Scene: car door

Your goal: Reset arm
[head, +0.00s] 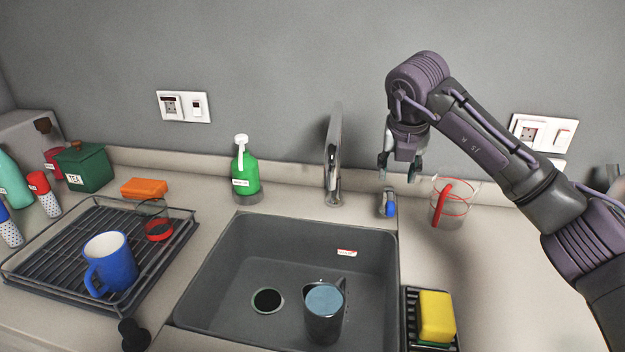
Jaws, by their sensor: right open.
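My right arm comes in from the right, and its gripper (400,170) points down with its fingers apart. It hangs over the counter behind the right back corner of the sink, above a small faucet handle with a blue end (389,207). Nothing shows between the fingers. Whether the fingertips touch the handle cannot be told. My left gripper is not in view.
A dark sink (240,265) holds a dark mug (324,325) filled with bluish liquid. The faucet (333,165) stands behind it. A glass jug (448,205) and a yellow sponge (436,315) are at right. A drying rack (60,293) with a blue mug (112,262) is at left.

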